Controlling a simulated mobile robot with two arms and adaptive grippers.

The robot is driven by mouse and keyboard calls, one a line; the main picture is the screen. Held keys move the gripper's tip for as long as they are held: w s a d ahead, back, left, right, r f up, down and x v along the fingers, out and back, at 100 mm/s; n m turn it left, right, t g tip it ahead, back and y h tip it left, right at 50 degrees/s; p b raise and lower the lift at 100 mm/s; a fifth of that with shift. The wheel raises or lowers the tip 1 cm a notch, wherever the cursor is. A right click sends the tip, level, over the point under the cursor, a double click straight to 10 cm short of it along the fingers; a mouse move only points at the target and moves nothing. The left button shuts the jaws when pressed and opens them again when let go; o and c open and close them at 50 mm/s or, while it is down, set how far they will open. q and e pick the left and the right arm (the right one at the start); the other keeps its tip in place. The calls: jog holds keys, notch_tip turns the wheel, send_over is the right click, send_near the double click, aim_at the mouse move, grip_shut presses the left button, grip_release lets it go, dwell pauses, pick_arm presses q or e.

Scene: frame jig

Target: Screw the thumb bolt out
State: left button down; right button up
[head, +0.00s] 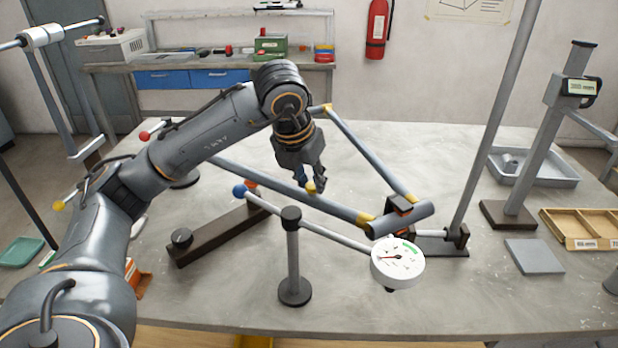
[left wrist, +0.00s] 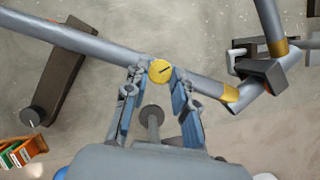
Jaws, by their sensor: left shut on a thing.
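The thumb bolt (left wrist: 161,71) has a round yellow head with a dark slot mark. It sits at the grey frame tube (left wrist: 95,42) in the left wrist view. In the head view the bolt (head: 310,188) shows as a small yellow piece below my fingers, near the long tube (head: 270,185). My left gripper (head: 314,184) points down from above the tube. In the left wrist view its blue-padded fingers (left wrist: 160,78) stand on both sides of the bolt head and are shut on it. The bolt's shank is hidden. My right gripper is not in view.
A white dial gauge (head: 398,263) on a rod and a round-based post (head: 293,262) stand in front. A dark bar (head: 222,235) lies left. A clamp (head: 400,212) holds the tube corner at right. A grey plate (head: 534,256) and wooden tray (head: 580,226) lie far right.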

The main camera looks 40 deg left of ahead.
pick_arm(q)
jog(key=n+y, duration=0.1)
jog(key=n, duration=0.1)
jog(key=shift+d+n, duration=0.2)
jog(key=shift+n, duration=0.2)
jog(key=n+g+y+p, duration=0.1)
jog(key=n, duration=0.1)
jog(key=shift+d+r+n+p, duration=0.1)
jog(key=shift+n+p, duration=0.2)
jog(key=shift+n, duration=0.1)
jog(key=n+y+p, duration=0.1)
jog(key=n+p, duration=0.2)
jog(key=shift+w+d+g, duration=0.1)
jog(key=shift+g, duration=0.3)
jog(key=n+p, duration=0.2)
jog(key=p, duration=0.1)
jog(key=shift+n+g+y, duration=0.3)
jog(key=shift+g, duration=0.1)
jog(key=shift+w+d+f+n, duration=0.1)
jog(key=shift+f+n, duration=0.1)
jog(key=shift+n, duration=0.2)
jog(key=shift+f, duration=0.1)
